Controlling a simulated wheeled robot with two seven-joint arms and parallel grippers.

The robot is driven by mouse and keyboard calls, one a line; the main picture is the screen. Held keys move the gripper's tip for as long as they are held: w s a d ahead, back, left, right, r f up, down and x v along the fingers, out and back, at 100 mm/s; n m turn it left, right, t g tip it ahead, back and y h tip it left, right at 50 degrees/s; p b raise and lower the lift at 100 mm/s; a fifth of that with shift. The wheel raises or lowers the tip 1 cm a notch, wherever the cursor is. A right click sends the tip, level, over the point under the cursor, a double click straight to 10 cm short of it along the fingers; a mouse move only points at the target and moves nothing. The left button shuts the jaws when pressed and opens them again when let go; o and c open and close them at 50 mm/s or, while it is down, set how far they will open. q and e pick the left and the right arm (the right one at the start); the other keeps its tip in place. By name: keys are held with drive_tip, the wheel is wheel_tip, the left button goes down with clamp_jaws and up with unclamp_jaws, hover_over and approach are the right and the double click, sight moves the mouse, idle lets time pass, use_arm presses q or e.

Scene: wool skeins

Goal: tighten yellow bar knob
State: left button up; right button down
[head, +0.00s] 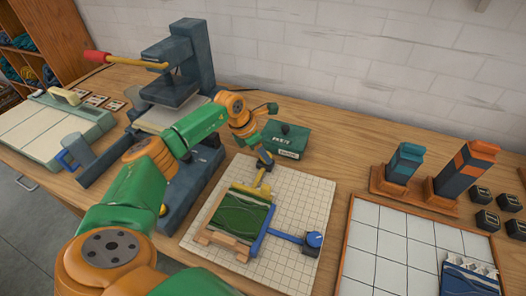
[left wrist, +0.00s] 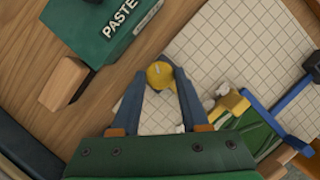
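The yellow bar (head: 262,188) lies across the top of a green woven piece (head: 240,215) on the gridded white board. Its knob (head: 265,160) is at the far end, near the green paste box. In the left wrist view the round yellow knob (left wrist: 160,72) shows between the tips of my left gripper (left wrist: 161,82). The fingers are apart. I cannot tell whether they touch the knob. In the head view my left gripper (head: 258,122) is over the area near the paste box, and its fingers are mostly hidden. My right gripper is out of view.
The green paste box (head: 287,140) stands close beside my left gripper. A blue bar (head: 282,234) with a blue knob (head: 314,240) lies on the gridded board (head: 305,195). A dark press (head: 180,60) stands at left. Two coloured blocks stand on a wooden base (head: 415,195) at right.

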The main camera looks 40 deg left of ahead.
use_arm(q)
clamp_jaws()
drive_tip(key=m+b, duration=0.1)
drive_tip(key=b, duration=0.1)
drive_tip(key=m+h+b, duration=0.1)
drive_tip(key=m+b, duration=0.1)
drive_tip(key=shift+w+a+f+g, duration=0.1)
drive_tip(key=shift+w+f+g, duration=0.05)
drive_tip(key=shift+f+g, duration=0.2)
drive_tip(key=shift+r+m+g+b, duration=0.25)
drive_tip(key=shift+m+b, duration=0.15)
drive_tip(key=shift+m, duration=0.4)
drive_tip(key=shift+r, duration=0.1)
drive_tip(key=o, duration=0.6)
unclamp_jaws()
drive_tip(key=v, duration=0.7)
